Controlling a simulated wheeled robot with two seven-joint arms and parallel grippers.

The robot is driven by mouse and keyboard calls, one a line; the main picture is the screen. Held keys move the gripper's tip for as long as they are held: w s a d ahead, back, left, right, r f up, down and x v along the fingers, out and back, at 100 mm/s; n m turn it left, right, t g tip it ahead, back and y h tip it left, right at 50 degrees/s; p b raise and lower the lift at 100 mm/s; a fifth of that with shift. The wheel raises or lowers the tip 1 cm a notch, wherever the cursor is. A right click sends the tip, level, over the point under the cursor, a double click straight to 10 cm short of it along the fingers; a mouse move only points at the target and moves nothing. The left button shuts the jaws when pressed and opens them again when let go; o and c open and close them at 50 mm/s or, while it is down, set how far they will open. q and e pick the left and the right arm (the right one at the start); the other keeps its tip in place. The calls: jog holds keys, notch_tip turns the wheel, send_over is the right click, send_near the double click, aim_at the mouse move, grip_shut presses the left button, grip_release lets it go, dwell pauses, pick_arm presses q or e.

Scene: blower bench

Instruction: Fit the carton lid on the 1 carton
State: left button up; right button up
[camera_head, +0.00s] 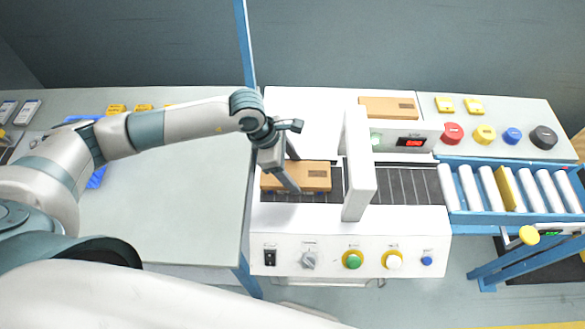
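A brown cardboard carton piece (318,176) lies flat on the dark belt of the white machine, left of its upright white arch. My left gripper (296,174) reaches down over its left part. One finger crosses in front of it and the other is at its far side, with a gap between them. I cannot tell whether they press on it. A second flat brown cardboard piece (388,107) lies on the machine's top behind the arch. I cannot tell which piece is the lid. My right gripper is not in view.
The white arch (359,165) stands close right of the gripper. A blue roller conveyor (520,188) with a yellow bar continues to the right. A blue post (245,45) rises behind my arm. The grey table (185,205) to the left is largely clear.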

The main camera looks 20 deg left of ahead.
pick_arm(q)
jog(key=o, duration=0.4)
jog(key=shift+c, duration=0.2)
jog(key=shift+r, duration=0.2)
jog(key=shift+r+p, duration=0.55)
jog(key=shift+p, duration=0.25)
jog(key=b+v, duration=0.5)
jog(key=v, duration=0.6)
jog(key=shift+a+r, duration=0.25)
jog(key=shift+r, duration=0.05)
jog(key=shift+s, duration=0.1)
